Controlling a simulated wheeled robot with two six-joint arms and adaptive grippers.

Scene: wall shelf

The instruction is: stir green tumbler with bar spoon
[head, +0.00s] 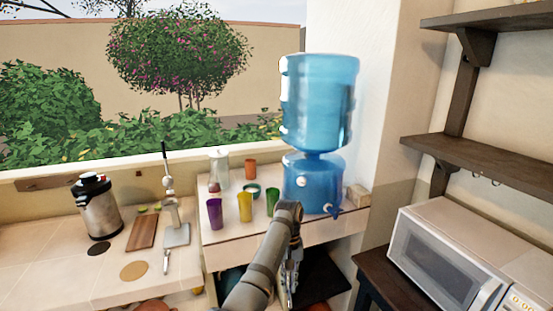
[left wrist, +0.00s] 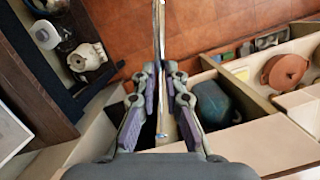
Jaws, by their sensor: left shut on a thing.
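The green tumbler (head: 272,201) stands upright on the counter beside the blue water dispenser, to the right of a yellow tumbler (head: 245,207). My left gripper (head: 292,275) hangs low in front of the counter, below and to the right of the green tumbler and apart from it. In the left wrist view my left gripper (left wrist: 166,75) is shut on a long thin metal rod, which looks like the bar spoon (left wrist: 157,30). The spoon's full length is not clear in the head view. My right gripper is not in view.
The water dispenser (head: 313,182) rises just right of the green tumbler. A microwave (head: 435,262) is at the right. Open compartments lie below the counter.

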